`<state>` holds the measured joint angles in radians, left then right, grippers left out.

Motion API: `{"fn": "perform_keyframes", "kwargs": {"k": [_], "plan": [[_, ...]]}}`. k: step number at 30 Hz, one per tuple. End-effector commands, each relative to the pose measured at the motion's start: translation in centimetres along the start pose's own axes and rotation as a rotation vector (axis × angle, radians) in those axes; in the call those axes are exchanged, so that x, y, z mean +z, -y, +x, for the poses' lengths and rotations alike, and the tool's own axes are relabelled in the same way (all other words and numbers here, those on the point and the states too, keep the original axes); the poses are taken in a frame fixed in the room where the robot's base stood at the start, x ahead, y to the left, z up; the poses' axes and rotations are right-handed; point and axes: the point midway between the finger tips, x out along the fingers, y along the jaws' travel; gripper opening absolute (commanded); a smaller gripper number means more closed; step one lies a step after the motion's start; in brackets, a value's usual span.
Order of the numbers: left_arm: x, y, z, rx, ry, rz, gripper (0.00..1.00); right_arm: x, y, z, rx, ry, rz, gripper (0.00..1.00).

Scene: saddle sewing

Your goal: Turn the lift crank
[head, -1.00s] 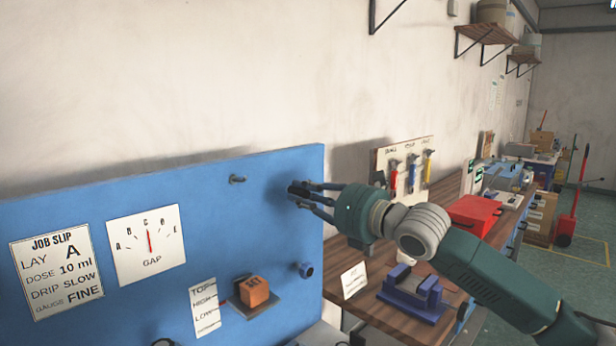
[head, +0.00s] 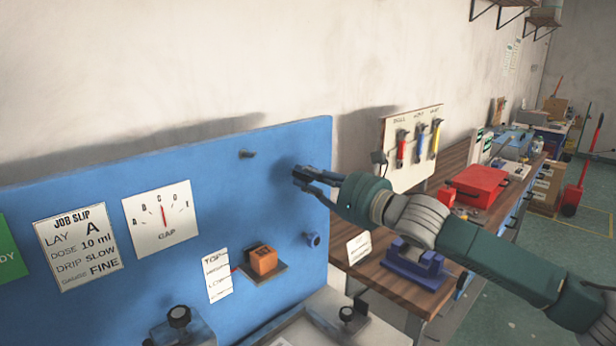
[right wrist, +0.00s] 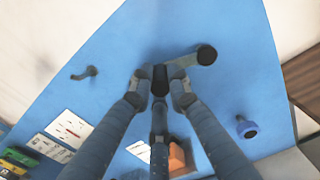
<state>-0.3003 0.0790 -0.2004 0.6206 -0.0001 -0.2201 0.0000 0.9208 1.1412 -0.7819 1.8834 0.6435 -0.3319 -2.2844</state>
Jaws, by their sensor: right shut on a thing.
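My right gripper (right wrist: 160,80) is shut on the crank's dark handle (right wrist: 160,79). In the head view my right gripper (head: 304,176) is in front of the panel (head: 100,190) near its right edge and hides most of the crank. An orange block (head: 263,260) sits on a small shelf beside a strip (head: 217,275) with height words, top one TOP. My left gripper is not in view.
A small peg (head: 247,154) sticks out left of the crank and a blue knob (head: 312,240) below it. A GAP dial (head: 160,218) and job slip (head: 78,248) are at left. A wooden bench (head: 385,285) with a blue fixture (head: 414,265) stands at right.

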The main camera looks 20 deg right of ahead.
Motion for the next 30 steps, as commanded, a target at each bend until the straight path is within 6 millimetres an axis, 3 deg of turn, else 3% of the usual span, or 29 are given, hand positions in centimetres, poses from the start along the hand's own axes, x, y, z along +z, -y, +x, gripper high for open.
{"fn": "perform_keyframes", "kwargs": {"k": [3,4,7,17,30], "plan": [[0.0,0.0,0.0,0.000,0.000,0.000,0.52,0.1,0.0,0.0,0.000,0.003,-0.001,0.00],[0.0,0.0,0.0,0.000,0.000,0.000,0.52,0.2,0.0,0.0,0.000,0.003,-0.001,0.18],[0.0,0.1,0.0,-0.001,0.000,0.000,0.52,0.2,0.0,0.0,0.000,0.003,-0.001,0.36],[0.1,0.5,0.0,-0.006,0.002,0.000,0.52,0.1,0.1,-0.3,-0.002,0.001,-0.001,0.36],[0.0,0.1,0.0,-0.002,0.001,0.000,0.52,-0.1,0.2,-6.5,-0.005,-0.001,-0.002,0.36]]}}
